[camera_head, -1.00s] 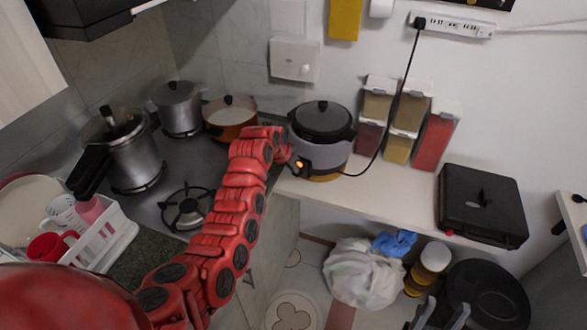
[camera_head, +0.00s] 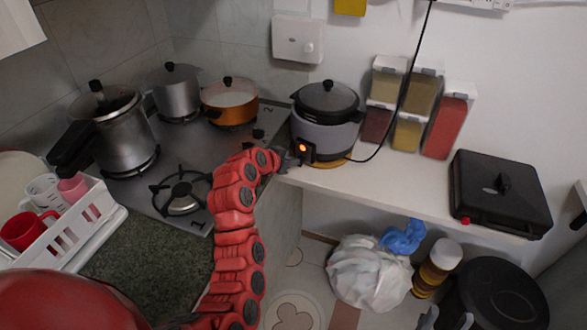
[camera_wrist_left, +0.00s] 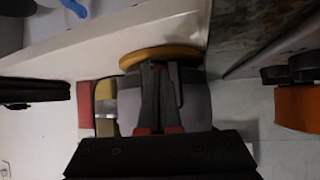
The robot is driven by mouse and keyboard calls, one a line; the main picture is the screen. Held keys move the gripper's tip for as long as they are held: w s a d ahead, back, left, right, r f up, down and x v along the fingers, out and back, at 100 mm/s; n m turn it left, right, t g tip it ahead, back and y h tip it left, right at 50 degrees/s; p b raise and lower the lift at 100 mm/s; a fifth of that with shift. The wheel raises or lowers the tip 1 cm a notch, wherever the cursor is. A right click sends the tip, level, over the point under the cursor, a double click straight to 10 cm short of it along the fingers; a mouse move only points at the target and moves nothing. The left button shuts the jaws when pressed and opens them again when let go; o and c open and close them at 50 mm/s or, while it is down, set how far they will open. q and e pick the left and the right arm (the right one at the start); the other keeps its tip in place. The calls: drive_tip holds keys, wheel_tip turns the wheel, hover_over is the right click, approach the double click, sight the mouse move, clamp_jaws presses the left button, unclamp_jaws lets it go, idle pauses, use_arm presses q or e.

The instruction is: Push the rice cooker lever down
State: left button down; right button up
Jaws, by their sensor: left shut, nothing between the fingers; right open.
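The rice cooker (camera_head: 326,134) has a grey body and a black lid. It stands on a round wooden trivet at the left end of the white counter. A dark panel with a glowing orange light (camera_head: 303,148) is on its front left; I cannot make out the lever separately. My left gripper (camera_head: 288,160) is shut and empty, just left of and slightly below the light. In the left wrist view its fingers (camera_wrist_left: 160,68) overlap the cooker body (camera_wrist_left: 194,103) and reach the trivet's edge (camera_wrist_left: 135,61); contact is unclear. My right gripper (camera_head: 448,319) is open at the bottom edge.
A stove (camera_head: 200,160) with an orange pot (camera_head: 231,110) and metal pots lies left of the cooker. A cord rises right of the cooker, by the spice dispensers (camera_head: 408,133). A black appliance (camera_head: 500,188) sits further right; bare counter lies between.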

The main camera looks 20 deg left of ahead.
use_arm(q)
drive_tip(key=shift+r, duration=0.35)
drive_tip(key=shift+w+r, duration=0.1)
drive_tip(key=shift+r, duration=0.55)
